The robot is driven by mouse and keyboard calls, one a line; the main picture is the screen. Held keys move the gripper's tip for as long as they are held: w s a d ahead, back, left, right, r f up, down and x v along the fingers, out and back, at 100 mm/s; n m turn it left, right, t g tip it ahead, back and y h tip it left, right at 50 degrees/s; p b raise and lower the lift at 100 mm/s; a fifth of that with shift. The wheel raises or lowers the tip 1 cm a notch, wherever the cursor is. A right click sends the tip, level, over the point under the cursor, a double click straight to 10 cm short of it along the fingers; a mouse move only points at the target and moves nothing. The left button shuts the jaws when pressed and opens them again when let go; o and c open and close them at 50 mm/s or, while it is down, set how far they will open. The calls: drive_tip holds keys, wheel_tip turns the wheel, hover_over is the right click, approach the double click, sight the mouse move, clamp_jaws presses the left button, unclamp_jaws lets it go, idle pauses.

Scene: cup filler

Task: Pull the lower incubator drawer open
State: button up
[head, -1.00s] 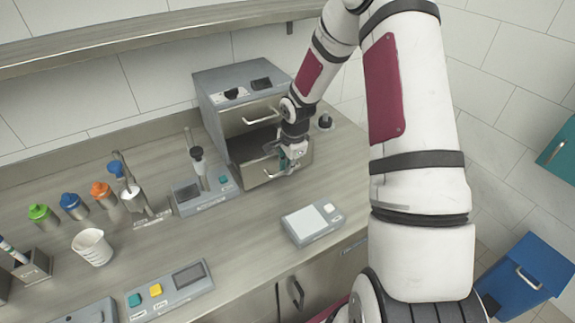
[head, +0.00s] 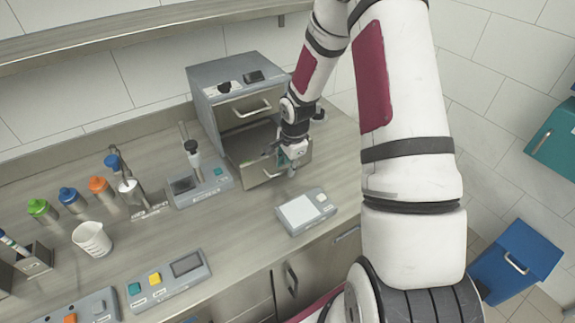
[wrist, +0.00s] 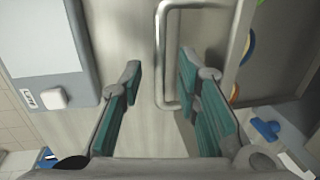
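The grey incubator (head: 228,76) stands against the back wall with two drawers. Its lower drawer (head: 300,165) stands pulled out, and the upper drawer (head: 240,108) is shut. The lower drawer's metal handle (head: 268,174) faces the front; in the wrist view the bar handle (wrist: 174,104) shows beyond and between my fingertips. My gripper (head: 288,166) is at the lower drawer's front, right of the handle's middle. In the wrist view my gripper (wrist: 160,64) has its teal-padded fingers spread apart, with no contact on the handle visible. The arm hides part of the drawer.
A flat scale (head: 305,210) lies on the bench in front of the drawer. A pipette station (head: 200,182) stands to the left. A beaker (head: 92,238) and capped bottles (head: 72,200) are farther left. A blue bin (head: 515,262) is at the far right.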

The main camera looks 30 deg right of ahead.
wheel_tip(320, 180, up, 12)
drive_tip(key=s, duration=0.2)
drive_tip(key=shift+s+f, duration=0.15)
drive_tip(key=shift+f, duration=0.05)
drive_tip(key=shift+r, duration=0.1)
idle(0.4)
drive_tip(key=s+a+r+n+t, duration=0.1)
drive_tip(key=s+a+r+n, duration=0.35)
drive_tip(key=r, duration=0.25)
drive_tip(key=s+a+r+n+h, duration=0.1)
drive_tip(key=s+a+r+n, duration=0.3)
drive_tip(key=r, duration=0.3)
drive_tip(key=s+a+r+n+t, duration=0.1)
drive_tip(key=s+a+r+n, duration=0.25)
drive_tip(key=s+r, duration=0.3)
drive_tip(key=s+a+r+n+t+y, duration=0.1)
drive_tip(key=s+a+r+n, duration=0.1)
drive_tip(key=s+n, duration=0.4)
drive_tip(key=shift+s+a+r, duration=0.3)
drive_tip(key=shift+s+r, duration=0.05)
drive_tip(key=shift+s, duration=0.8)
